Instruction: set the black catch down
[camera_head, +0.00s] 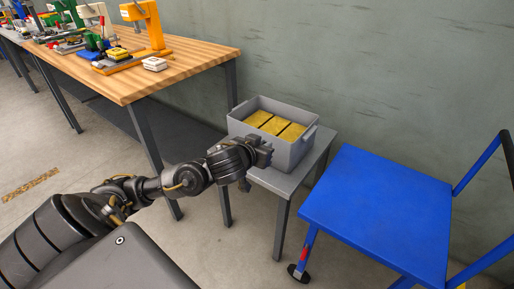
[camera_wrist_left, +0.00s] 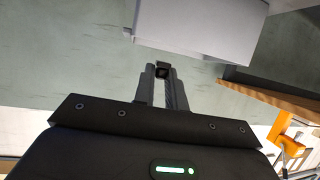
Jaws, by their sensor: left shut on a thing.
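My left gripper (camera_head: 264,154) is at the front left side of a grey bin (camera_head: 290,152). In the left wrist view its two fingers (camera_wrist_left: 162,78) are shut on a small black piece, the black catch (camera_wrist_left: 162,70), held at the fingertips. The catch is hard to make out in the head view, where the gripper hides it. In the left wrist view a pale grey box shape, apparently the bin (camera_wrist_left: 200,28), is close beyond the fingertips; I cannot tell whether they touch. My right gripper is not in view.
The bin holds yellow blocks (camera_head: 281,127) and stands on a small grey table (camera_head: 284,182). A blue cart (camera_head: 380,215) stands at the right. A wooden bench (camera_head: 185,65) with an orange press (camera_head: 152,25) and tools is at the upper left. A grey wall is behind.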

